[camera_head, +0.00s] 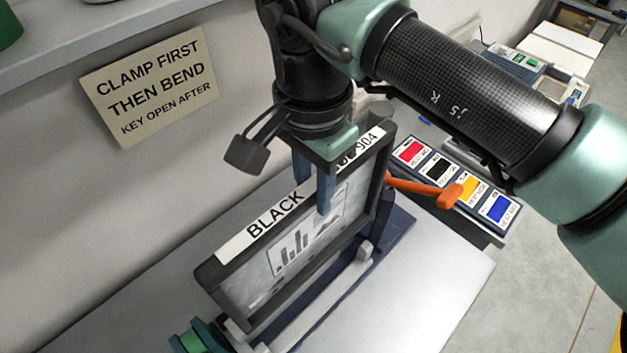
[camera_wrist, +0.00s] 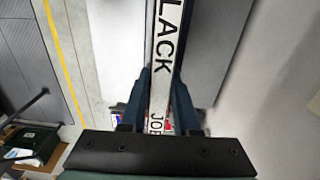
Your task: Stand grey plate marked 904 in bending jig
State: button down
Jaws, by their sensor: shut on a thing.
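The grey plate (camera_head: 318,232) has a dark frame and a white top strip reading BLACK and 904, with the middle covered by my gripper. It is upright, showing a printed bar chart on its face. My gripper (camera_head: 326,195) is shut on its top edge, with one blue finger in front of the face. In the wrist view the fingers (camera_wrist: 160,98) straddle the lettered edge of the plate (camera_wrist: 166,35). The bending jig (camera_head: 318,312), with a dark blue base and pale bar, lies under the plate. I cannot tell whether the plate's lower edge rests in it.
An orange lever (camera_head: 425,190) sticks out at the jig's right end. Behind it is a tray of coloured ink cards (camera_head: 455,180). A wall sign (camera_head: 152,86) reads CLAMP FIRST THEN BEND KEY OPEN AFTER. The bench top (camera_head: 430,285) is clear at front right.

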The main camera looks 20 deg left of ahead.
notch_tip(320, 180, down, 15)
jog(key=b, duration=1.2)
jog(key=shift+r+b, duration=0.1)
jog(key=shift+b, duration=0.2)
jog(key=shift+f+b, duration=0.35)
jog(key=shift+b, duration=0.25)
jog(key=c, duration=0.6)
grip_release()
jog(key=shift+o, duration=0.2)
notch_tip(320, 180, up, 13)
jog(key=b, duration=0.1)
jog(key=shift+b, duration=0.4)
jog(key=shift+s, duration=0.1)
